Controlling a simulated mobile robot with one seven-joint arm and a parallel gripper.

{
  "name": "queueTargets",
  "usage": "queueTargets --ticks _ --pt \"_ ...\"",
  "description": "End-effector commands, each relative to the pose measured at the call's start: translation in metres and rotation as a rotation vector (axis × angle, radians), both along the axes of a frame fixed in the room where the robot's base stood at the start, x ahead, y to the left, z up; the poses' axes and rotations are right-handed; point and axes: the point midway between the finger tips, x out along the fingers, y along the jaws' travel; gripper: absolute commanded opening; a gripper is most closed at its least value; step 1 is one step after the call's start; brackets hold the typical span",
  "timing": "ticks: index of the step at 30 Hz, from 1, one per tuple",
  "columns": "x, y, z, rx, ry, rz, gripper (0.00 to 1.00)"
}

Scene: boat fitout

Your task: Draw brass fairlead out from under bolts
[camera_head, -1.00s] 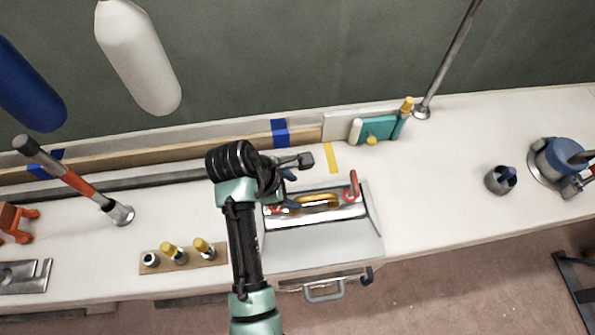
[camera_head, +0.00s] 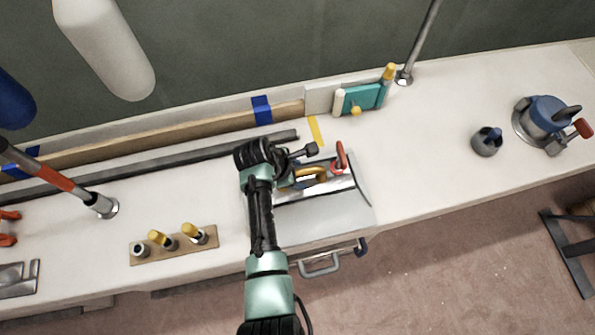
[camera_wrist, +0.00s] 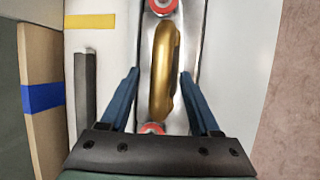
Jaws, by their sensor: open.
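The brass fairlead (camera_wrist: 165,72) is a long golden piece lying in a grey metal tray (camera_head: 325,212) on the bench. It also shows in the head view (camera_head: 310,172), partly hidden by my wrist. A red-rimmed bolt (camera_wrist: 162,5) is at its far end and another (camera_wrist: 151,128) at its near end; how they bear on it I cannot tell. My gripper (camera_wrist: 160,74) is open, its blue fingers on either side of the fairlead, with visible gaps. I cannot tell the fingertips' height. In the head view my wrist is over the tray's left part.
A red handle (camera_head: 341,157) stands up at the tray's back right. A dark bar (camera_head: 190,157) and a wooden strip with blue tape (camera_head: 262,109) run behind. A holder with yellow-topped pieces (camera_head: 175,245) is at left.

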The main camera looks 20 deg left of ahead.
Motion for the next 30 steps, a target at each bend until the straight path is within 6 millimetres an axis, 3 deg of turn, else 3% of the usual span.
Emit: queueTargets --ticks 6,16,30 --pt "0.0002 0.0 0.0002 0.0 0.0 0.0 0.6" --pt "0.0 0.0 0.0003 0.0 0.0 0.0 0.0" --pt "-0.0002 0.0001 0.0001 0.0 0.001 0.0 0.0"
